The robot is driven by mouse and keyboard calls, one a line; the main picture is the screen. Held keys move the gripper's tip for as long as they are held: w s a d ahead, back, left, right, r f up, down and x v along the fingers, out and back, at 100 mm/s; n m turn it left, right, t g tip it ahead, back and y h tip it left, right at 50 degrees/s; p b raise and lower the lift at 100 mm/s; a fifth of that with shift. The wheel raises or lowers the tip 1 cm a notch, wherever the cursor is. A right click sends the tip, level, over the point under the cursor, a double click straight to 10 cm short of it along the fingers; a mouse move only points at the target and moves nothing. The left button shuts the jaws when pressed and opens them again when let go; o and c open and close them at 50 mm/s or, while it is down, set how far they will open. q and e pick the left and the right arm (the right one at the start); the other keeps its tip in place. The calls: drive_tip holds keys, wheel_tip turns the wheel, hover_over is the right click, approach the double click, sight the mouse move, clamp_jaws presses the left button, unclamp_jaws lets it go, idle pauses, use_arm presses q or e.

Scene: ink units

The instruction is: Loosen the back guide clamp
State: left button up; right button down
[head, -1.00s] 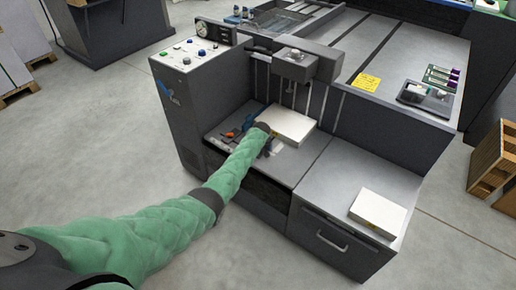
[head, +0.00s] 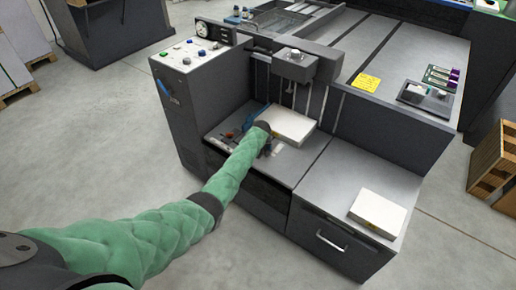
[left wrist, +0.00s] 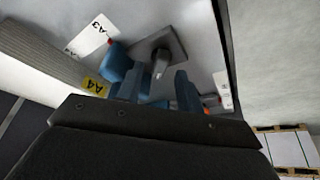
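My left arm reaches over the feed table (head: 312,158) of the grey machine in the head view, and its sleeve hides most of the gripper there. In the left wrist view my left gripper (left wrist: 158,78) has its two blue fingers apart. A grey post on a square dark plate (left wrist: 172,45) shows between and just beyond the fingertips. I cannot tell whether the fingers touch it. A blue block (left wrist: 114,62) with a red spot sits beside the left finger. An orange-red part (left wrist: 207,99) shows past the right finger. Which part is the back guide clamp is not clear. My right gripper is not in view.
A white stack (head: 291,126) stands beside the gripper, another (head: 378,213) on the right cabinet. The control panel (head: 190,55) rises at the left.

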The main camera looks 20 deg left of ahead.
sight(259, 157)
use_arm(q)
drive_tip(key=v, duration=0.4)
drive_tip(key=shift+s+r, duration=0.1)
drive_tip(key=shift+r, duration=0.1)
drive_tip(key=shift+v, duration=0.95)
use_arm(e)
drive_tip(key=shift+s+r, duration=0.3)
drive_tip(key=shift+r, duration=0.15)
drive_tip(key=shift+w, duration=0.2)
